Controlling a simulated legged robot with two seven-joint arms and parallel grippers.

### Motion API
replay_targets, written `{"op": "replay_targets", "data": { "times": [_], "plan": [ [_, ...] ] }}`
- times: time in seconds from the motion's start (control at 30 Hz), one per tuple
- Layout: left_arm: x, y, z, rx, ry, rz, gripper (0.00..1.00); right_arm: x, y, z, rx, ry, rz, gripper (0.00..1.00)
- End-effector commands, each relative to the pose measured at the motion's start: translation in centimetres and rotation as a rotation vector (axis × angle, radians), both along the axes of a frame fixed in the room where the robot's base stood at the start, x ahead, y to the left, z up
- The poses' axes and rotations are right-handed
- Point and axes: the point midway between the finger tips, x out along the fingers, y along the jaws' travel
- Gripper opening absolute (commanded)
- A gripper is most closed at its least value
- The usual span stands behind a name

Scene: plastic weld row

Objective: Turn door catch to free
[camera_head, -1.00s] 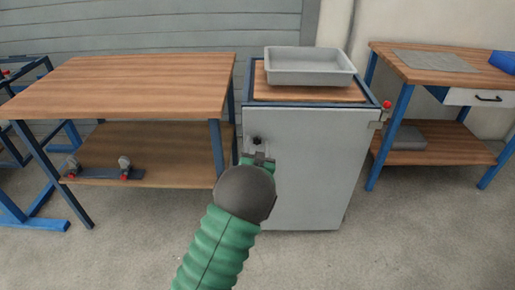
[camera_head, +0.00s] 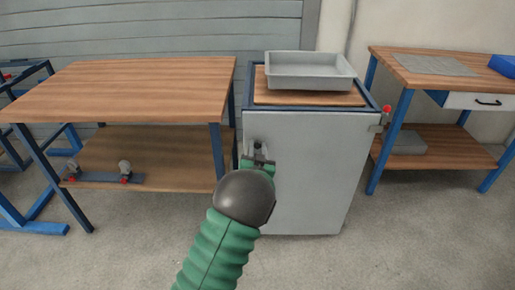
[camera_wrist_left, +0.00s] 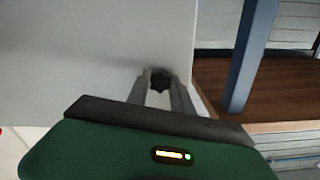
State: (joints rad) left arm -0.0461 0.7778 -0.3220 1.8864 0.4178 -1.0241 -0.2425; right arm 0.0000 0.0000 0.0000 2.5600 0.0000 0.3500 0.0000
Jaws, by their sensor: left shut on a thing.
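The door catch is a small dark knob (camera_wrist_left: 160,82) near the upper left edge of the grey cabinet door (camera_head: 312,175). My left gripper (camera_head: 258,150) is at the catch, in front of the door. In the left wrist view, its two fingers (camera_wrist_left: 158,90) lie on either side of the dark knob and are shut on it. In the head view the gripper and wrist partly cover the catch, so its exact angle cannot be told. The door looks closed against the cabinet. My right gripper is not in view.
A grey tray (camera_head: 310,70) stands on the cabinet's wooden top. A wooden workbench (camera_head: 130,85) with a lower shelf stands close on the left. Another bench (camera_head: 425,65) with a drawer is at the right. The floor in front is clear.

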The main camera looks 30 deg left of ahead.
Motion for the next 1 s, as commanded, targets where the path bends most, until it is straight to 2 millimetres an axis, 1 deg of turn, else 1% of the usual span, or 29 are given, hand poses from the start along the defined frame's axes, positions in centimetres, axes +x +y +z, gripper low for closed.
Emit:
{"op": "replay_targets", "data": {
  "times": [0.17, 0.37, 1.0],
  "plan": [
    [0.0, -0.1, 0.0, -0.038, -0.024, -0.002, 0.0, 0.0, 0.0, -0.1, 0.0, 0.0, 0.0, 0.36],
    [0.0, -0.1, -0.1, -0.138, -0.085, -0.002, 0.0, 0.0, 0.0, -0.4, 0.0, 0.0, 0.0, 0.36],
    [0.0, 0.1, -0.2, -0.644, -0.396, 0.001, 0.0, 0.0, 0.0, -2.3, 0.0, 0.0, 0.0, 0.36]
  ]
}}
